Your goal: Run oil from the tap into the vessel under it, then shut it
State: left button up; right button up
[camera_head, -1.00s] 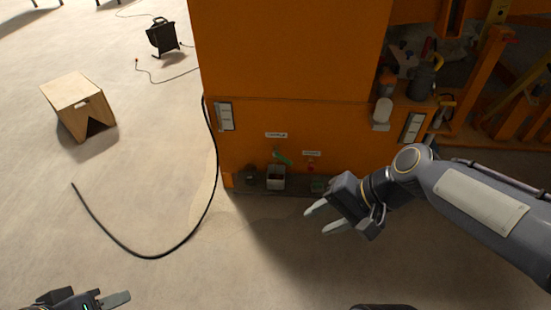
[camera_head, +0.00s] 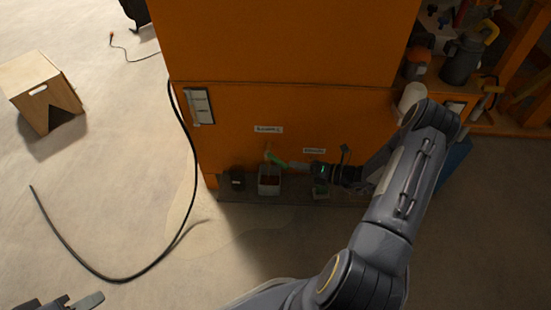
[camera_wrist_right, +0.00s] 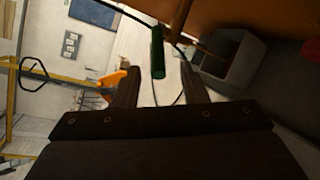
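The green tap handle (camera_head: 278,160) sticks out low on the orange cabinet front. It also shows in the right wrist view (camera_wrist_right: 158,52), just beyond and between my finger tips. The grey box-like vessel (camera_head: 269,184) stands below the tap and looks reddish inside; it also shows in the right wrist view (camera_wrist_right: 232,62). I cannot make out any oil stream. My right gripper (camera_wrist_right: 160,78) is open with nothing clamped, close to the handle; in the head view it (camera_head: 296,165) is small and dark. My left gripper (camera_head: 84,302) is partly cut off at the bottom left.
A dark pot (camera_head: 237,178) and another small container (camera_head: 320,190) flank the vessel on the low ledge. A black cable (camera_head: 193,215) hangs down and curves over the floor at left. A wooden box (camera_head: 42,92) stands farther left.

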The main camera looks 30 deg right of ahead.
aim_at(280, 161)
jog(key=b+x, duration=0.2)
jog(key=x, duration=0.4)
jog(key=shift+a, duration=0.2)
jog(key=shift+w+a, duration=0.3)
jog(key=shift+w, duration=0.15)
grip_shut()
